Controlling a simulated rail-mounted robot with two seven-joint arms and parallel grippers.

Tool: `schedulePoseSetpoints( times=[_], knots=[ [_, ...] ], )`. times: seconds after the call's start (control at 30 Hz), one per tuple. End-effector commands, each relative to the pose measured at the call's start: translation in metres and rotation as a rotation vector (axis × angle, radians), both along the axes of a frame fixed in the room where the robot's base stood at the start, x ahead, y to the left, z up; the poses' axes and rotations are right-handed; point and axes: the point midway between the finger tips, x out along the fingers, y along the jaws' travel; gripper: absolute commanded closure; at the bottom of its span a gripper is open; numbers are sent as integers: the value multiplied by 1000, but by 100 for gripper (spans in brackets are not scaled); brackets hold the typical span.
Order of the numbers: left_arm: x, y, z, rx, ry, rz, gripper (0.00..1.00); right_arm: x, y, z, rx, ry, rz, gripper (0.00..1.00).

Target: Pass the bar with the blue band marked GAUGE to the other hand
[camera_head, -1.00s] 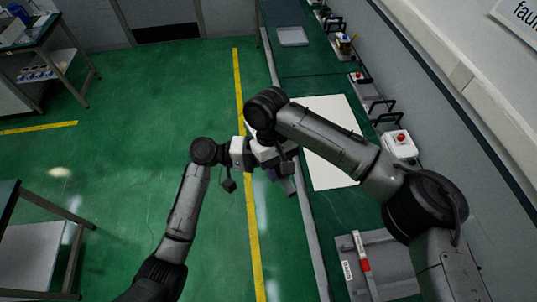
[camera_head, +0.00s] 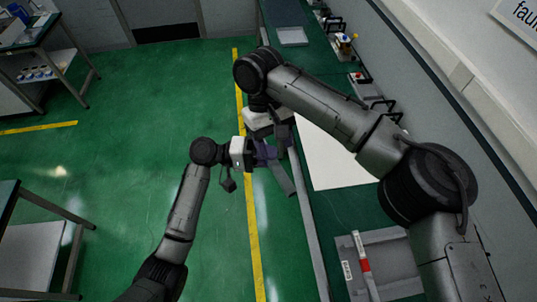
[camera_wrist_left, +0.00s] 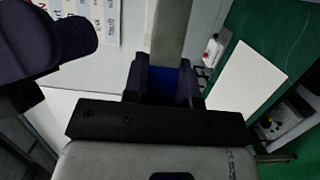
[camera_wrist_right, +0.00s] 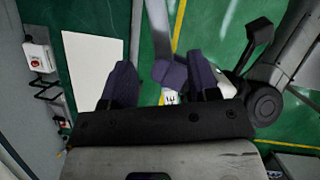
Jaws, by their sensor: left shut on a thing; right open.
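The grey bar (camera_head: 283,179) is held in my left gripper (camera_head: 266,153) and sticks out tilted over the aisle by the bench edge. In the left wrist view the bar (camera_wrist_left: 172,28) rises from between the left fingers, with its blue band (camera_wrist_left: 172,84) between them. No GAUGE lettering is readable. My right gripper (camera_head: 284,138) is just above and beyond the left one. In the right wrist view its fingers (camera_wrist_right: 163,82) are apart. The bar (camera_wrist_right: 156,28) and left fingers show beyond that gap. I see no right finger contact with the bar.
The green bench (camera_head: 345,207) runs along the right with a white sheet (camera_head: 334,160) on it. A grey tray (camera_head: 394,249) holds a bar with a red band (camera_head: 365,265). A red-button box stands by the wall.

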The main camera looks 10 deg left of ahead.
Motion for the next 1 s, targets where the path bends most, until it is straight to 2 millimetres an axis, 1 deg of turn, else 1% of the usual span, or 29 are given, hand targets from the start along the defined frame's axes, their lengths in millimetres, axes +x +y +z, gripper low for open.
schedulePoseSetpoints(
  times=[0.03, 0.1, 0.23, 0.37, 0.47, 0.57, 0.63, 0.7, 0.77, 0.83, 0.9, 0.97, 1.0],
  knots=[
    [0, 0, 0, -1, -1, 0, 100, 3, 2, 9, -1, -5, -3, 45],
    [0, 0, 0, -1, -1, 0, 100, 6, 5, 18, -1, -5, -2, 45],
    [0, 0, 0, -1, -1, 0, 100, 10, 8, 30, -2, -3, -2, 45],
    [0, 0, 0, -1, -1, 0, 100, 11, 11, 33, 20, 4, -4, 45],
    [0, 0, 0, -1, -1, 0, 100, 11, 18, 26, 103, 23, -24, 45],
    [0, 0, 0, -1, -1, 0, 100, 10, 31, 12, 272, 58, -78, 45],
    [0, 0, 0, -1, -1, 0, 100, 12, 40, 3, 436, 89, -152, 45],
    [0, 0, 0, -1, -1, 0, 100, 19, 45, -2, 620, 119, -260, 45],
    [0, 0, 0, -1, -1, 0, 100, 30, 44, -4, 778, 140, -374, 45],
    [0, 0, 0, -1, -1, 0, 100, 48, 35, -7, 949, 147, -524, 45],
    [0, 0, 0, -1, -1, 0, 100, 65, 20, -14, 1092, 124, -668, 45],
    [0, 0, 0, -1, -1, 0, 100, 75, 6, -28, 1174, 81, -766, 45],
    [0, 0, 0, -1, -1, 0, 100, 78, -3, -40, 1208, 39, -815, 45]
  ],
)
